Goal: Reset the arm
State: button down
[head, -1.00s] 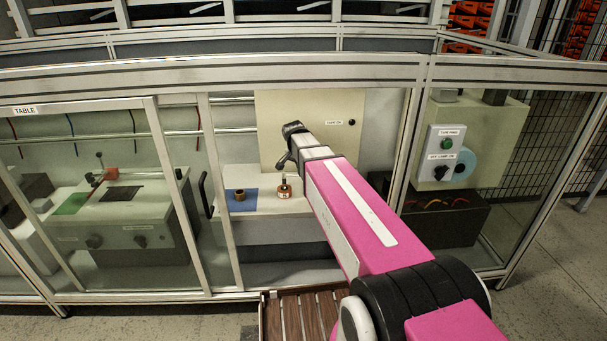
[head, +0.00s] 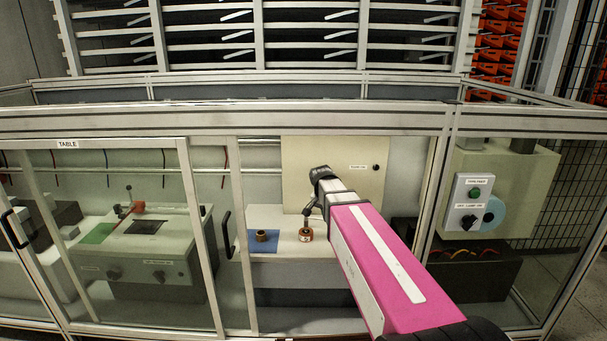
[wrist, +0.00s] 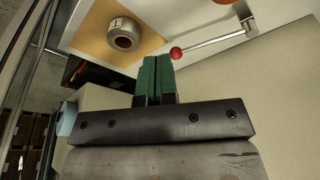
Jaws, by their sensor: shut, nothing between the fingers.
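My gripper shows in the wrist view (wrist: 155,78) with its two green fingers together and nothing between them. In the head view my pink arm reaches forward to the opening in the glazed enclosure, and its dark wrist (head: 320,178) is near a pale panel; the fingers are too small or hidden to make out there. In the wrist view a lever with a red ball knob (wrist: 176,53) is just right of the fingertips. A grey ring-shaped part (wrist: 123,34) lies on a tan surface beyond them.
The enclosure frame (head: 240,270) borders the opening, with a glass door at left. Inside are a brown ring (head: 262,235) on a blue mat, a copper-coloured part (head: 305,235), and a machine with a red lever (head: 130,208). A switch box (head: 473,202) is at right.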

jog(key=s+d+f+n+g+y, duration=0.1)
jog(key=s+d+f+n, duration=0.1)
jog(key=s+f, duration=0.5)
jog(key=s+d+f+n+g+y, duration=0.1)
jog(key=s+d+f+n, duration=0.2)
jog(key=s, duration=0.8)
notch_tip(320, 180, down, 4)
jog(key=shift+s+r+n, duration=0.1)
jog(key=shift+s+n, duration=0.05)
jog(key=shift+n, duration=0.95)
